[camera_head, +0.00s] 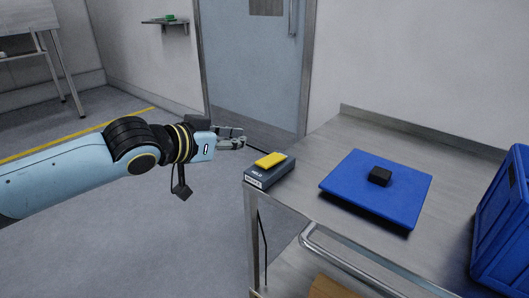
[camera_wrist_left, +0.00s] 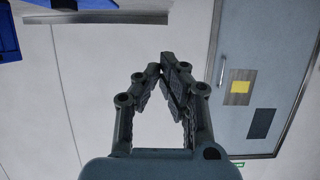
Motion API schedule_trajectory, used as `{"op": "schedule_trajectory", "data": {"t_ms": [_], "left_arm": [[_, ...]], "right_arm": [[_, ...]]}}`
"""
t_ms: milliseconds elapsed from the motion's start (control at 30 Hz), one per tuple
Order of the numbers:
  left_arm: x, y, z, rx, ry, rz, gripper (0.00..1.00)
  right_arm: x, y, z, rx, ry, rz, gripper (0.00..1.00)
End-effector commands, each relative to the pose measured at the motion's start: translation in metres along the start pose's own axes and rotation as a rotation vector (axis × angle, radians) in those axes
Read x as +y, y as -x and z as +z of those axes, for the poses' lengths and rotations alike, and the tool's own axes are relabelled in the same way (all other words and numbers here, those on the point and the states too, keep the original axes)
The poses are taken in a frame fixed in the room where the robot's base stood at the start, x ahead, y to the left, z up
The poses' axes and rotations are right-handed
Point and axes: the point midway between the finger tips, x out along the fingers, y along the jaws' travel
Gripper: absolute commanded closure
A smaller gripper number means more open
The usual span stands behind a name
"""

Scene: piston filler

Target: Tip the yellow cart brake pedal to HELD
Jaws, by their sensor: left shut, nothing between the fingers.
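The yellow brake pedal (camera_head: 270,159) sits on top of a dark box (camera_head: 268,174) at the near left corner of the steel cart. The box's front carries a HELD label and a second, lighter label below it that is too small to read surely. My left gripper (camera_head: 241,139) is beyond and a little left of the pedal in the head view, apart from it in the picture. In the left wrist view its fingers (camera_wrist_left: 165,68) are shut with nothing between them. The pedal is not seen in the wrist view. My right gripper is not in view.
The steel cart top (camera_head: 310,165) holds a blue mat (camera_head: 345,187) with a small black block (camera_head: 380,176) on it. A blue crate (camera_head: 505,225) stands at the right edge. A cart handle (camera_head: 345,264) runs along the near side. A door (camera_head: 245,60) is behind.

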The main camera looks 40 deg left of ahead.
Motion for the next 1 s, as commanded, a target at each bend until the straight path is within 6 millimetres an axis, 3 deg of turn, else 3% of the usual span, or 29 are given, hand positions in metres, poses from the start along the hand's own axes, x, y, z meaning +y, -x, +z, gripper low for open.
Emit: {"op": "schedule_trajectory", "data": {"t_ms": [267, 667, 800, 1000], "left_arm": [[0.0, -0.022, 0.003, 0.002, 0.005, -0.002, 1.0], [0.0, -0.105, 0.002, 0.001, 0.005, 0.0, 1.0], [0.0, -0.107, 0.027, -0.004, 0.001, 0.0, 1.0], [0.0, -0.11, 0.039, -0.002, 0.002, 0.0, 1.0]], "right_arm": [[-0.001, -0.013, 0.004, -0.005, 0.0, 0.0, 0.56], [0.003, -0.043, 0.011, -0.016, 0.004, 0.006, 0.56], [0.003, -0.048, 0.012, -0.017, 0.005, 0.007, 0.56], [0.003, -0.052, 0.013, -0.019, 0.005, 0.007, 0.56]]}}
